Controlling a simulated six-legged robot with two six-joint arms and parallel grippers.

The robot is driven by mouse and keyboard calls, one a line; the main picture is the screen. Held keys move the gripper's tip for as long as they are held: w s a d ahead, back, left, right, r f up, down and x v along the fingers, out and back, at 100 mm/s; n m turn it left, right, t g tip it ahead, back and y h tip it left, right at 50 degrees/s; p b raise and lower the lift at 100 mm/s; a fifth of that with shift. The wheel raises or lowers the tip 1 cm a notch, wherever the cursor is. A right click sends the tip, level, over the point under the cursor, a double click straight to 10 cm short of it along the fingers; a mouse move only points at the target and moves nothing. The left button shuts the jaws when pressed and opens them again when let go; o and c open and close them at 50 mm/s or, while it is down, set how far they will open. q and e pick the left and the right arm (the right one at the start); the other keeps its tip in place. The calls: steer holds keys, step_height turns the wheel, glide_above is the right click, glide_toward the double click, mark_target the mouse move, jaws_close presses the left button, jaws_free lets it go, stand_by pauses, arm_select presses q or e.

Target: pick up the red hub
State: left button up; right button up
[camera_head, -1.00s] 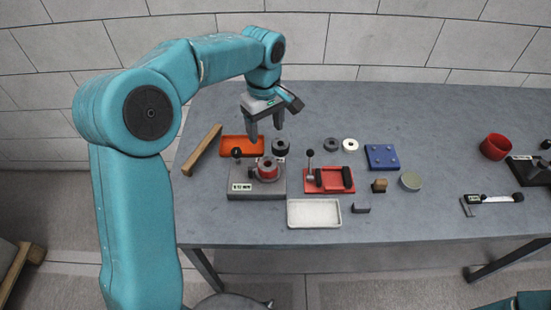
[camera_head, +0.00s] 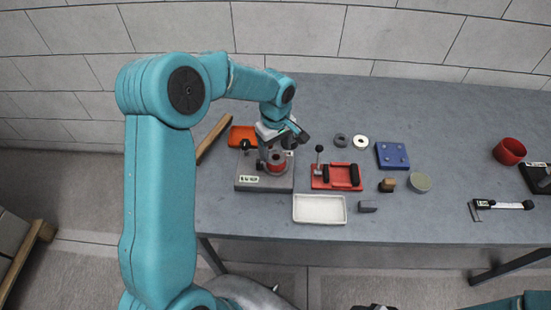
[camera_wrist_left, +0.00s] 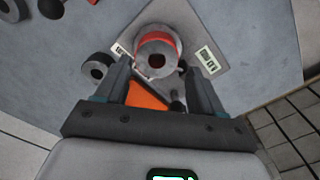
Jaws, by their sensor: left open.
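The red hub (camera_head: 278,168) sits on a grey fixture block (camera_head: 250,182) with a label and a black-knobbed post. In the left wrist view the hub (camera_wrist_left: 158,55) shows as a ring with a red band and a dark bore, just beyond the fingertips. My left gripper (camera_head: 274,155) is above the fixture, close to the hub. In the left wrist view its two fingers (camera_wrist_left: 158,75) are apart, with nothing held between them. In the head view the gripper partly hides the hub. My right gripper does not show.
An orange tray (camera_head: 240,136) lies behind the fixture. A red clamp fixture (camera_head: 337,177), a white tray (camera_head: 320,221), a blue plate (camera_head: 392,156) and a caliper (camera_head: 500,205) lie to the right. A wooden bar (camera_head: 211,139) lies at the left edge.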

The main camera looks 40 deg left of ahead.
mark_target(276, 155)
arm_select(q)
steer(key=f, duration=0.3)
steer(key=f+p, duration=0.1)
steer(key=shift+w+a+f, duration=0.15)
steer(key=shift+w+f, duration=0.1)
steer(key=shift+w, duration=0.05)
steer(key=shift+s+r, duration=0.1)
steer(key=shift+s, duration=0.1)
steer(key=shift+w, duration=0.1)
jaws_close()
